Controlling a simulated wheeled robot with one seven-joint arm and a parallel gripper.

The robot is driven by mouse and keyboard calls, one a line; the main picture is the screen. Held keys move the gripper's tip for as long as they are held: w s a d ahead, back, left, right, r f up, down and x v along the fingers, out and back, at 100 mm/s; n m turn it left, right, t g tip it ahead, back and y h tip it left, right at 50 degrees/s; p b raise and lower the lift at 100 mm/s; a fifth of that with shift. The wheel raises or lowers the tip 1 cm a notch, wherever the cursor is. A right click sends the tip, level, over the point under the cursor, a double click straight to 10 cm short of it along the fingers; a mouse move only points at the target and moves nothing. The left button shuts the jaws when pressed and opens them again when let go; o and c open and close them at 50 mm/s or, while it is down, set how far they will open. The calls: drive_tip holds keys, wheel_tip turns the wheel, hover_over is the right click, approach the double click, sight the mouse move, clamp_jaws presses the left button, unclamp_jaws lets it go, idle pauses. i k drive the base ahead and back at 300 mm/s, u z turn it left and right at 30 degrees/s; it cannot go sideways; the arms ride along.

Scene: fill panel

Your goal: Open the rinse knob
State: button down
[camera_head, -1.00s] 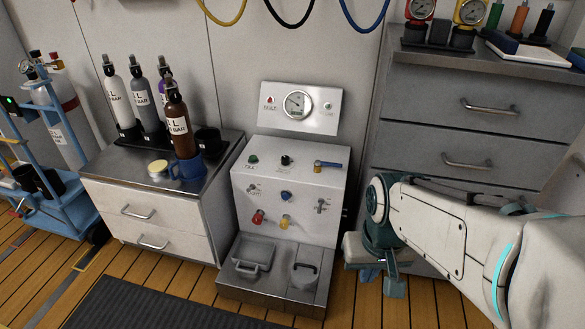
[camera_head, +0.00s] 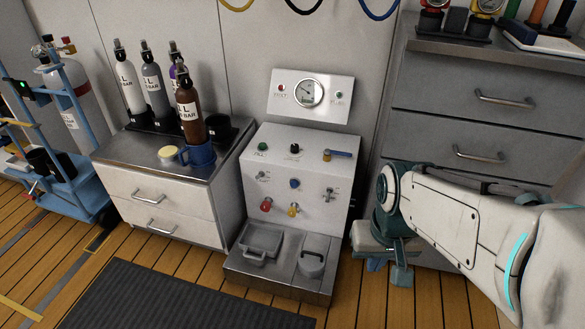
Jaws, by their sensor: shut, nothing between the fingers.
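The white fill panel (camera_head: 297,186) stands on the floor in the middle. Its sloped top has a green knob (camera_head: 262,147), a black knob (camera_head: 295,148) and a brass valve with a blue lever (camera_head: 338,154). Its front has a blue knob (camera_head: 294,184), a red knob (camera_head: 266,205), a yellow knob (camera_head: 293,210) and small metal taps (camera_head: 329,195). The labels are too small to read, so I cannot tell which is the rinse knob. My gripper (camera_head: 389,270) hangs low at the panel's right, apart from it, shut and empty; its tips are partly hard to see.
A metal base with a lidded basin (camera_head: 261,244) and a round pot (camera_head: 312,262) juts out below the panel. A cabinet with bottles (camera_head: 187,115) and a blue mug (camera_head: 198,154) is left. Grey drawers (camera_head: 470,125) stand right. A dark mat (camera_head: 190,295) lies in front.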

sight(291, 212)
drive_tip(key=z, duration=2)
drive_tip(key=k, duration=0.9)
drive_tip(key=u, duration=1.05)
drive_tip(key=i, duration=0.5)
drive_tip(key=u, duration=0.05)
